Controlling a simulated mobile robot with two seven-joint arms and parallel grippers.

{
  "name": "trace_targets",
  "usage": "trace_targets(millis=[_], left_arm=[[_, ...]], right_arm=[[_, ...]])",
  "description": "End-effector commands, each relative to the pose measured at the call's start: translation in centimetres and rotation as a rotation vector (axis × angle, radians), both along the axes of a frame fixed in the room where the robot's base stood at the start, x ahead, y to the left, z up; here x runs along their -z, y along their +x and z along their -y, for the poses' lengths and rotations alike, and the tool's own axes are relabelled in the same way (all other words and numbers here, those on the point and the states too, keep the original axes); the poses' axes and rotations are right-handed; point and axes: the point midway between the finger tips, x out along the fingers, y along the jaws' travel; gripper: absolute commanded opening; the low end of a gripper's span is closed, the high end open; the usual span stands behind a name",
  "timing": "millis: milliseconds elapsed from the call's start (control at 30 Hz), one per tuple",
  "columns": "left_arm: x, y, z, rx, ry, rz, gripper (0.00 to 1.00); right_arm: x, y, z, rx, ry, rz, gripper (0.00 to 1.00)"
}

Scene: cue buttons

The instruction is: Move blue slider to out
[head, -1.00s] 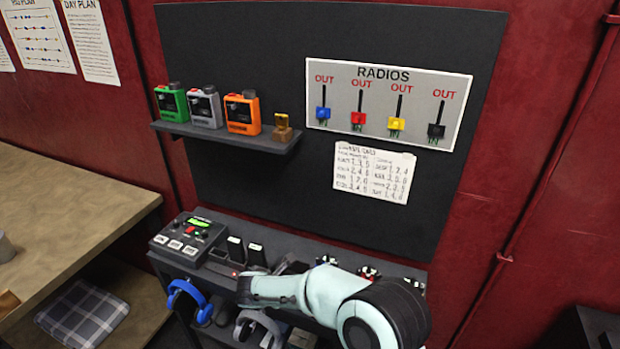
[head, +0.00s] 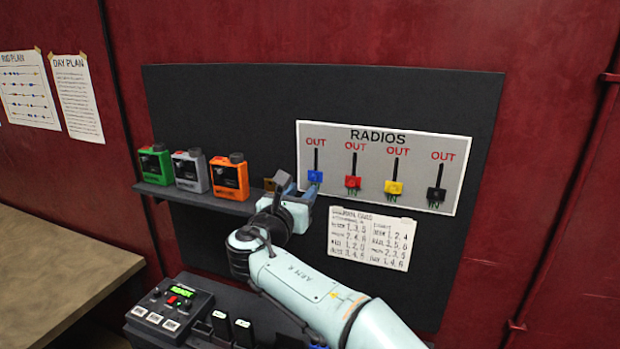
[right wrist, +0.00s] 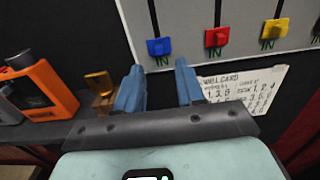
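The blue slider (head: 315,176) sits at the bottom, IN end of its vertical slot on the white RADIOS panel (head: 461,147), below a red OUT label. It also shows in the right wrist view (right wrist: 160,47), ahead of the fingertips and between them. My right gripper (head: 301,189) is just left of and below the blue slider in the head view. In the right wrist view (right wrist: 158,77) its two blue fingers are apart with nothing between them; it looks short of touching the slider. My left gripper is not in view.
Red (head: 353,182), yellow (head: 393,187) and black (head: 436,194) sliders sit low in their slots to the right. A shelf (head: 197,200) with green, grey and orange radios and a small brownish-gold object is on the left. A paper card (head: 372,238) hangs below the panel.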

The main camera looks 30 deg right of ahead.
Motion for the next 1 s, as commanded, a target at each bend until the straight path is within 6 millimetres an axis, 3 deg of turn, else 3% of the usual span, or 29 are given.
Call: trace_targets(millis=[100,300,733,767,867,1000], left_arm=[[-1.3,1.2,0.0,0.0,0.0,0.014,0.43],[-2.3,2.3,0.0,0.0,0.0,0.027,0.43],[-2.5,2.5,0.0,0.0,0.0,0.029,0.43],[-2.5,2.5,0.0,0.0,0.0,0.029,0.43],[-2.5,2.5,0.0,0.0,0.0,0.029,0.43],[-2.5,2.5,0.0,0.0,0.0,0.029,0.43]], right_arm=[[-0.4,1.7,2.0,0.004,-0.001,0.002,0.38],[-0.3,3.5,4.0,0.0,0.001,0.002,0.38],[0.0,4.1,4.8,-0.002,0.001,0.0,0.38],[0.0,4.1,4.8,-0.002,0.001,0.0,0.32],[0.0,4.1,4.8,-0.002,0.001,0.0,0.0],[0.0,4.1,4.8,-0.002,0.001,0.0,0.0]])
